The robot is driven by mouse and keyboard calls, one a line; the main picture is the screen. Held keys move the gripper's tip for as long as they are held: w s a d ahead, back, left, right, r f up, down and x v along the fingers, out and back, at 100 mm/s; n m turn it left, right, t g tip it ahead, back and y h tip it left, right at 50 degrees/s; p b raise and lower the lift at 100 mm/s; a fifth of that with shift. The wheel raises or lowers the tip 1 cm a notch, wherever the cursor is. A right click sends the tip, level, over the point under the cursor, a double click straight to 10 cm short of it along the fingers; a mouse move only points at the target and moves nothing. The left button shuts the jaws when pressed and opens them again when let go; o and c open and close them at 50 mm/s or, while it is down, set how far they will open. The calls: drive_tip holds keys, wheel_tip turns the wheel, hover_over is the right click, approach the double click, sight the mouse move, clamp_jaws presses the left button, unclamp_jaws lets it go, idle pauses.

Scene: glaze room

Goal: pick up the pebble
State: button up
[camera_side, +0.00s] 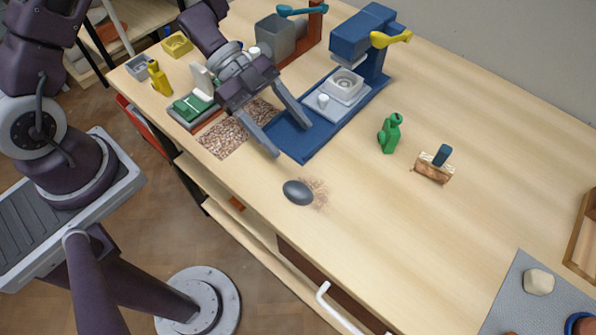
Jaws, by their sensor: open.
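A smooth dark grey oval pebble (298,192) lies on the wooden table near its front edge, beside a patch of brown grains (318,190). A pale, blocky stone (539,281) lies on a grey mat at the lower right. My gripper (290,139) is open, with its two fingers spread and pointing down to the right. It is up and slightly left of the dark pebble in the picture, in front of the blue tray, with nothing seen between the fingers. The dark pebble is in full view and apart from the fingers.
A blue machine (352,40) with a blue tray (300,150) stands behind my gripper. A speckled brown mat (222,138) lies to its left. A green bottle (389,133) and a brush-like block (434,168) stand right of the pebble. The table between pebble and grey mat (519,290) is clear.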

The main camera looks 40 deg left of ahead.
sight(296, 186)
drive_tip(key=s+g, duration=0.1)
drive_tip(key=s+h, duration=0.1)
drive_tip(key=s, duration=0.1)
drive_tip(key=s+m+g, duration=0.1)
drive_tip(key=shift+s+d+f+g+h, duration=0.2)
drive_tip(key=shift+d+f+g+h, duration=0.1)
drive_tip(key=shift+d+f, duration=0.1)
drive_tip(key=x, duration=0.7)
drive_tip(key=shift+d+r, duration=0.15)
drive_tip(key=shift+r, duration=0.25)
clamp_jaws()
